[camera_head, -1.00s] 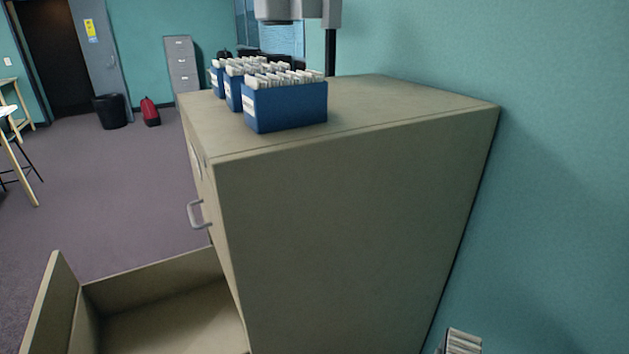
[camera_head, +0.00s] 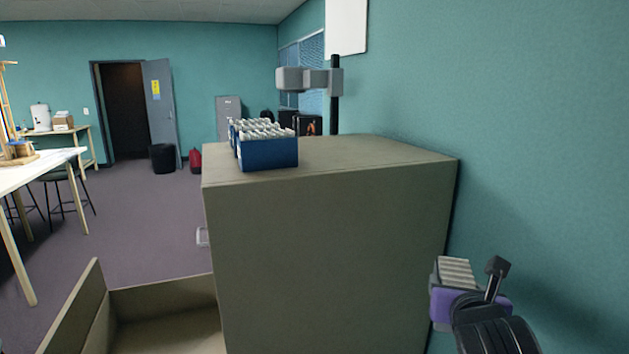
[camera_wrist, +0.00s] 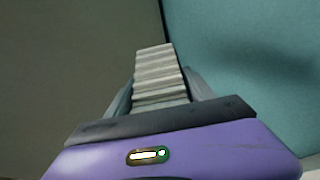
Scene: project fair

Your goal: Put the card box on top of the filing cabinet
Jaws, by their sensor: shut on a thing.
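The beige filing cabinet (camera_head: 330,250) stands in the middle of the head view against the teal wall, with a low drawer (camera_head: 165,305) pulled out at the left. Blue card boxes (camera_head: 268,153) stand on its top near the left edge, filled with white cards. My gripper (camera_head: 455,285), with its purple housing, is right of the cabinet and below the level of its top.
The right part of the cabinet top (camera_head: 370,150) is bare. A dark post with a grey head (camera_head: 305,79) rises behind it. The teal wall (camera_head: 540,180) is close on the right. A pale table (camera_head: 40,172) and stools are at far left.

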